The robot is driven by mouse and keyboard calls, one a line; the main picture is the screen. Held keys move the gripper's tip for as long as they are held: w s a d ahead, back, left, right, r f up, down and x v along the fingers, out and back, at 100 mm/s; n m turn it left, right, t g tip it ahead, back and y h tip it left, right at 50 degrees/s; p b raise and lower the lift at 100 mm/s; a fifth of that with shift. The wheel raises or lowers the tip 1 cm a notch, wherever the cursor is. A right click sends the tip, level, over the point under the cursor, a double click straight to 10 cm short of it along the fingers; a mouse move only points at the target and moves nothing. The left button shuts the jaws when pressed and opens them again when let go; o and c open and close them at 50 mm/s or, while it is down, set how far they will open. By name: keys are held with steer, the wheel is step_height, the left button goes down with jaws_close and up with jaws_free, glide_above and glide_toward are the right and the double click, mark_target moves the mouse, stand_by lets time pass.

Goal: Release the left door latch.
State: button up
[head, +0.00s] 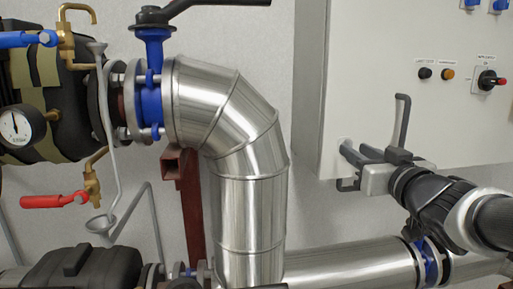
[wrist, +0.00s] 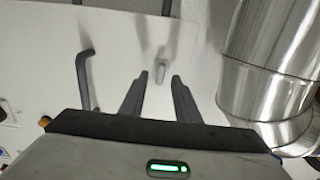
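The left door latch is a small grey upright tab (wrist: 163,68) on the white cabinet door, near its edge on the pipe side in the wrist view. My gripper (head: 344,167) is at the lower left of the cabinet front in the head view. Its two dark fingers are spread with nothing between them. In the wrist view the tab shows between and just beyond the fingertips; contact cannot be seen. In the head view the fingers largely cover the latch area.
A grey bent handle (head: 402,118) stands out from the white cabinet (head: 365,70) beside my gripper. A large silver pipe (head: 248,180) rises left of the cabinet, and another runs below my arm. Buttons and a red-black switch (head: 488,80) sit at upper right.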

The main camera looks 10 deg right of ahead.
steer(key=shift+w, duration=0.95)
jaws_close()
steer(key=shift+n+b, duration=0.3)
steer(key=shift+b, duration=0.05)
steer(key=shift+a+f+n+b, duration=0.1)
steer(key=shift+n+b, duration=2.4)
steer(key=shift+n, duration=1.8)
steer(key=shift+a+f+n+b, duration=0.1)
steer(key=shift+n+b, duration=2.4)
steer(key=shift+n, duration=1.8)
